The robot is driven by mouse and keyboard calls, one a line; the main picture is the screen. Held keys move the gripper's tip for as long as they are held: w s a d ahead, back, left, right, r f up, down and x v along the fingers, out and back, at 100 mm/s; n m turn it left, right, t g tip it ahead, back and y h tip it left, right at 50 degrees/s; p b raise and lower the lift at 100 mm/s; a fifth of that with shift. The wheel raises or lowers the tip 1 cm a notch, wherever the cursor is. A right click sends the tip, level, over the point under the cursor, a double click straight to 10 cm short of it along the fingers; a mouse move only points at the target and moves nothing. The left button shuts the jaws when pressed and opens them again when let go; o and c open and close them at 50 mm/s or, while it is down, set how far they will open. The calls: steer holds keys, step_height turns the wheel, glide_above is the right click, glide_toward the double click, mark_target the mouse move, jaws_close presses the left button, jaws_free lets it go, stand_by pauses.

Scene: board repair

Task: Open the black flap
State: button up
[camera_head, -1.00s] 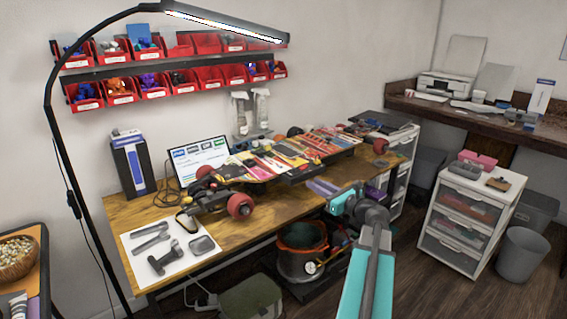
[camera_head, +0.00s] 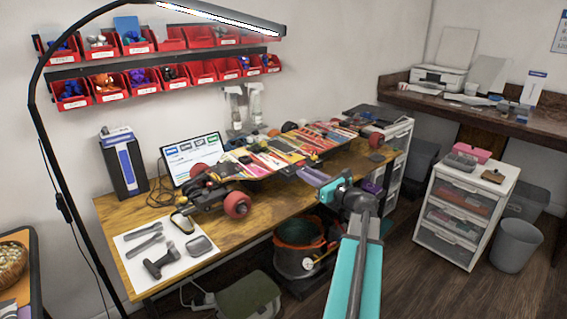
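A skateboard (camera_head: 290,154) with a brightly patterned surface and red wheels (camera_head: 237,205) lies across the wooden workbench. I cannot pick out a black flap on it for certain; its near edge shows dark parts. My arm reaches up from the bottom of the picture toward the bench's front edge. My gripper (camera_head: 314,177) is at the arm's far end, small and partly merged with the board behind it. It appears close to the board's near side; I cannot tell whether it touches. Its fingers are too small to show open or shut.
The workbench (camera_head: 130,218) holds a laptop (camera_head: 194,158), a dark box (camera_head: 123,164) and a mat with tools (camera_head: 165,245). A bucket (camera_head: 300,245) stands below. A lamp arches over the left. A white drawer unit (camera_head: 462,215) stands right, with floor between.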

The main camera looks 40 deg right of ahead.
mark_target(284, 166)
steer(key=w, duration=0.8)
steer(key=w+d, duration=0.1)
steer(key=w, duration=0.3)
steer(key=shift+w, duration=0.4)
jaws_close()
steer(key=shift+s+a, duration=0.1)
steer(key=shift+a, duration=0.3)
steer(key=shift+d, duration=0.25)
